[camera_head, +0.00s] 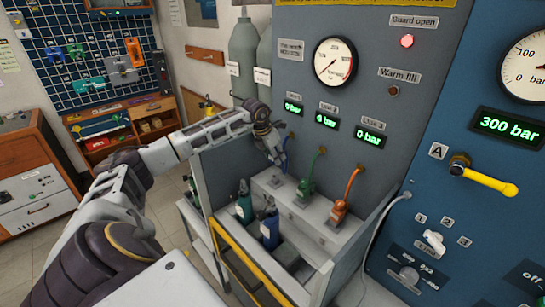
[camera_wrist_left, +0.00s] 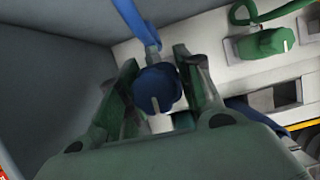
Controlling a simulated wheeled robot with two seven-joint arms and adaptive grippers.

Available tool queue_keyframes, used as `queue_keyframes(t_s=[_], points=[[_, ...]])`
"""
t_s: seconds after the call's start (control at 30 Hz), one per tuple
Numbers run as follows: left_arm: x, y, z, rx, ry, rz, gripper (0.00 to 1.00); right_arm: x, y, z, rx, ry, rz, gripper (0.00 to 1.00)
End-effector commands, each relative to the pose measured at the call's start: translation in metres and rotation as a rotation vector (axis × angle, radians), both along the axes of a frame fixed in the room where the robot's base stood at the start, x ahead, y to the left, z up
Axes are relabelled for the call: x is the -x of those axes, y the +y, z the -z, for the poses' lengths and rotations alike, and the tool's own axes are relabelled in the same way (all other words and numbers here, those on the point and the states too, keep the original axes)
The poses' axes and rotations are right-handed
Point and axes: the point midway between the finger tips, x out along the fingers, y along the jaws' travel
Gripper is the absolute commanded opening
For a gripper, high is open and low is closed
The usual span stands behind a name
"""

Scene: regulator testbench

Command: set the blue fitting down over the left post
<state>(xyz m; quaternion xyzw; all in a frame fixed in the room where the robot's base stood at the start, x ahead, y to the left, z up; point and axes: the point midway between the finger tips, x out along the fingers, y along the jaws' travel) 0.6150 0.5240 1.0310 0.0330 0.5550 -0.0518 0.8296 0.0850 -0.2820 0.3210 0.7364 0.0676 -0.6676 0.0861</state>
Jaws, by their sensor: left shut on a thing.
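My left gripper (camera_head: 276,158) is over the left end of the pale ledge in the test bay. It is shut on the blue fitting (camera_wrist_left: 157,88), which sits between the two fingers in the left wrist view. A blue hose (camera_wrist_left: 141,22) runs up from the fitting, and it also shows in the head view (camera_head: 287,142). The left post is hidden under the gripper and fitting. I cannot tell whether the fitting touches it. My right gripper is not in view.
The green fitting (camera_head: 305,188) and orange fitting (camera_head: 340,209), each with a hose, stand to the right on the ledge (camera_head: 303,217). Regulators, one green (camera_head: 243,205) and one blue (camera_head: 268,228), stand in front. A yellow-edged frame (camera_head: 245,265) bounds the bay's front.

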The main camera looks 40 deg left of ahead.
Motion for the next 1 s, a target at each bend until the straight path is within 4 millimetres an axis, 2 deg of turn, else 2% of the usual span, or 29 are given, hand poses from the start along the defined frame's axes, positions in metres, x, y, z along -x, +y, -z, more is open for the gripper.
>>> queue_keyframes(t_s=[0.67,1.0], points=[[-0.0057,-0.0015,-0.0027,0.0,-0.001,-0.037,0.03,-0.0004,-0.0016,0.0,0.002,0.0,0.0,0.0],[-0.0056,-0.0014,0.0048,0.0,-0.001,-0.037,0.03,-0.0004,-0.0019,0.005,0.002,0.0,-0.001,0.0]])
